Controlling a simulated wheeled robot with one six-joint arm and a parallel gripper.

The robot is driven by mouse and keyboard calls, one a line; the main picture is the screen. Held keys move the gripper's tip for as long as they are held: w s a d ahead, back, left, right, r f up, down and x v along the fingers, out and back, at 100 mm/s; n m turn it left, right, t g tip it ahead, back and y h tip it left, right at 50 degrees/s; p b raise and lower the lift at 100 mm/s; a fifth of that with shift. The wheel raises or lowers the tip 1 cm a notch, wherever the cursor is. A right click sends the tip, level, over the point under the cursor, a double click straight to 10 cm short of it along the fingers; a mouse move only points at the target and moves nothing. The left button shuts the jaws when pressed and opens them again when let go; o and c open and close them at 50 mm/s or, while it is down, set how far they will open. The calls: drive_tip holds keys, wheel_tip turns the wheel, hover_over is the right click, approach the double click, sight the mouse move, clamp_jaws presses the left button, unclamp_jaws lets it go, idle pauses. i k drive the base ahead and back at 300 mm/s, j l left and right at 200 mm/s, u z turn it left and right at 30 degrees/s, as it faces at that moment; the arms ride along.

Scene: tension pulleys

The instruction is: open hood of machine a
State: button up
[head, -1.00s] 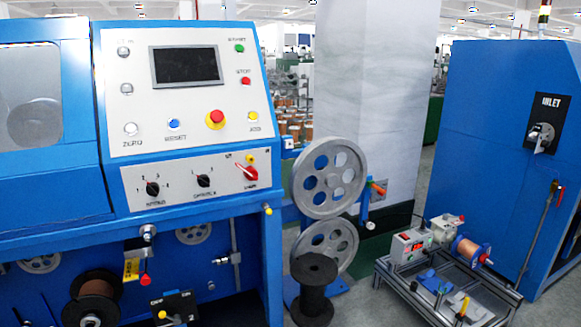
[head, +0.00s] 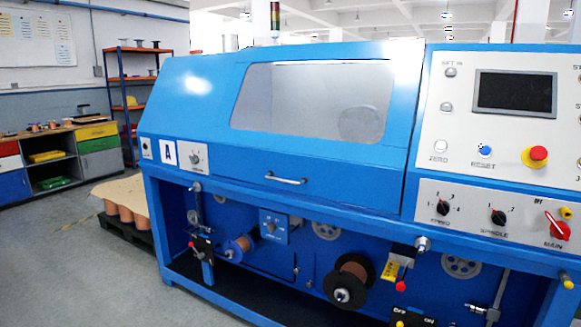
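Machine A (head: 180,210) is a large blue machine across the middle and right of the head view, marked with a white "A" label (head: 168,153). Its hood (head: 205,105) is a sloped blue cover with a clear window (head: 310,102), and it is down and closed. A silver bar handle (head: 286,179) sits low on the hood's front panel. A round disc shows dimly behind the window. My gripper and arm are not in view.
The control panel (head: 510,125) with screen, buttons and knobs is right of the hood. Spools (head: 350,282) and levers (head: 203,255) sit in the open bay below. A pallet of copper spools (head: 125,215), shelves (head: 130,95) and a workbench (head: 60,160) stand left. Floor at lower left is clear.

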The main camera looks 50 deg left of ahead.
sight(372, 176)
drive_tip(key=u, duration=1.7)
